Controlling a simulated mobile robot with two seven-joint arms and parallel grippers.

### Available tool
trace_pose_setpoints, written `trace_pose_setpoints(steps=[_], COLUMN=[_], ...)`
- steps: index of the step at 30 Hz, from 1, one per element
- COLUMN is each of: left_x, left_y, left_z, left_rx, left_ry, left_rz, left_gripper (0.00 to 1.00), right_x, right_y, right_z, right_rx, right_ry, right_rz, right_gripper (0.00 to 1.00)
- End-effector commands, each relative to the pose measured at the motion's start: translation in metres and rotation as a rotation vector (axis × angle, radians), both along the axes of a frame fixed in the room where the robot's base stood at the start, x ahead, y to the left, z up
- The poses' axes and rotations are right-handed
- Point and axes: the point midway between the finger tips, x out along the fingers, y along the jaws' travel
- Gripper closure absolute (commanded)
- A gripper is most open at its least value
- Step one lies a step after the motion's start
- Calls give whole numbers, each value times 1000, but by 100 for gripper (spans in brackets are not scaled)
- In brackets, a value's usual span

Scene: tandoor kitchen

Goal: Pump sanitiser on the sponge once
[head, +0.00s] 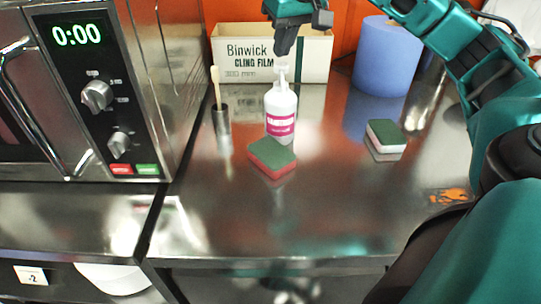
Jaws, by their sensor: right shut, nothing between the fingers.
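A white pump bottle (281,107) with a magenta label stands upright on the steel counter in the head view. A sponge (271,158) with a green top and red underside lies on the counter just in front of the bottle. A second sponge (386,135), green on top and white below, lies further right. My right gripper (284,50) is shut and points down just above the bottle's pump head (281,72). I cannot tell whether it touches the pump. My left gripper is not in view.
A cling film box (240,45) stands behind the bottle and a blue roll (385,58) to its right. A metal cup (221,119) with a wooden stick stands left of the bottle. A microwave (100,95) fills the left.

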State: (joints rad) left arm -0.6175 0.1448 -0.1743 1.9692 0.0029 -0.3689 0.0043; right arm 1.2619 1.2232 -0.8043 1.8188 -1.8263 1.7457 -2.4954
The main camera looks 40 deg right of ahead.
Motion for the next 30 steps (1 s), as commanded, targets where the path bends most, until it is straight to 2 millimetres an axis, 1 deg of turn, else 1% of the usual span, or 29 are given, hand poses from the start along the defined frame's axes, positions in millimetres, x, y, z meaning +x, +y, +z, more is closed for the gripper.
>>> trace_pose_setpoints(steps=[11, 30], left_x=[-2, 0], left_y=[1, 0], left_z=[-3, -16], left_rx=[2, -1], left_ry=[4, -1], left_rz=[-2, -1], left_gripper=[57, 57], right_x=[0, 0], right_y=[0, 0], right_z=[-3, -26], right_rx=[0, 0], right_ry=[0, 1], right_rz=[0, 0], right_gripper=[100, 100])
